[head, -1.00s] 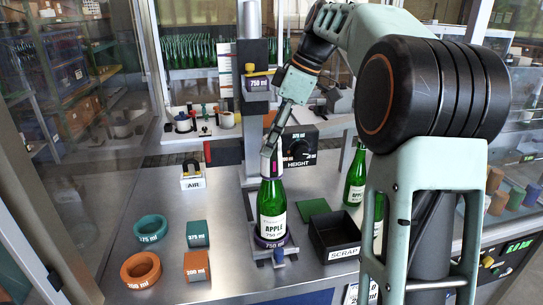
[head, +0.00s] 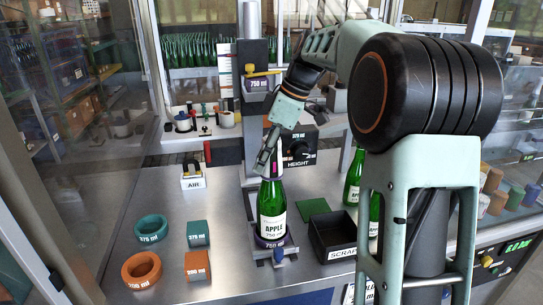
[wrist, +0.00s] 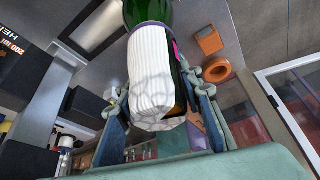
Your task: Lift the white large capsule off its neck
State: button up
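The white large capsule (wrist: 152,85) is a pleated white sleeve over the neck of a green bottle in the wrist view. A pink mark shows at its edge. The bottle (head: 271,210), labelled APPLE 750 ml, stands upright in a purple 750 ml ring (head: 271,241) in the head view. My gripper (head: 268,162) is at the bottle's top and hides most of the capsule there. In the wrist view my gripper (wrist: 163,98) has one finger on each side of the capsule, with gaps visible between. It looks open and holds nothing.
A black SCRAP bin (head: 334,236) and a green pad (head: 313,207) lie right of the bottle. Other green bottles (head: 355,177) stand farther right. Teal and orange rings (head: 141,270) and blocks sit left. The 750 ml press head (head: 257,83) and HEIGHT box (head: 299,147) are behind.

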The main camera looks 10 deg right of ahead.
jog(key=shift+r, duration=0.1)
dwell(0.3)
jog(key=shift+r, duration=7.05)
